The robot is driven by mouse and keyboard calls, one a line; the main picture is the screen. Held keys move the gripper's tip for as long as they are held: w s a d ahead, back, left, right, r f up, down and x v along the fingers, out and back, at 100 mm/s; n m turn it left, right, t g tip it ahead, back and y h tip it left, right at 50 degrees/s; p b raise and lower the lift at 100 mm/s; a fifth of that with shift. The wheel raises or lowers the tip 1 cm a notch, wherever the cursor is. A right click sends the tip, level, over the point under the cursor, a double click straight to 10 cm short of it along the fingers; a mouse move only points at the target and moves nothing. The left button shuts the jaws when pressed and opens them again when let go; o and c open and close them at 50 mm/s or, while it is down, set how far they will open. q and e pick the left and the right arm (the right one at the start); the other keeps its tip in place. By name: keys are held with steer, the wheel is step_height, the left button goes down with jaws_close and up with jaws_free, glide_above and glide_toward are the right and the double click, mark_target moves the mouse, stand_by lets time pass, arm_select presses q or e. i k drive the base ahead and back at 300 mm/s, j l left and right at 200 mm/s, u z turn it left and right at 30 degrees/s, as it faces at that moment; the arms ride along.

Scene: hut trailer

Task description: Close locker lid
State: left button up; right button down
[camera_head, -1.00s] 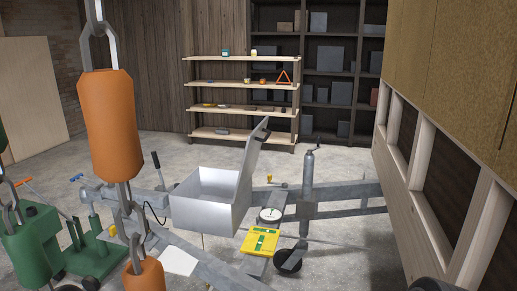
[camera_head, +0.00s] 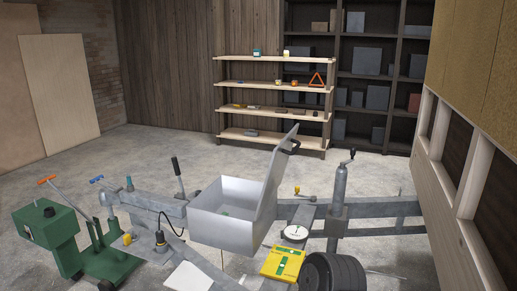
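The locker (camera_head: 222,232) is a light grey metal box on the trailer's drawbar, in the middle of the head view. Its lid (camera_head: 273,183) stands open, raised steeply on the box's right side and leaning a little to the right. A dark handle or latch (camera_head: 293,146) shows near the lid's top edge. I can see into the box; a small greenish thing lies inside. Neither of my grippers is in view.
A jack post (camera_head: 340,190) stands right of the locker. A round dial (camera_head: 295,233), a yellow-green case (camera_head: 282,263) and a dark ribbed wheel-like thing (camera_head: 335,272) lie in front. A green machine (camera_head: 55,232) is at left, the hut wall (camera_head: 480,100) at right.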

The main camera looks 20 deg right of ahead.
mark_target(280, 154)
steer(key=i+l+u, duration=0.1)
steer(key=i+l, duration=0.35)
steer(key=i+l+u, duration=0.15)
steer(key=i+l, duration=0.25)
steer(key=l, duration=0.15)
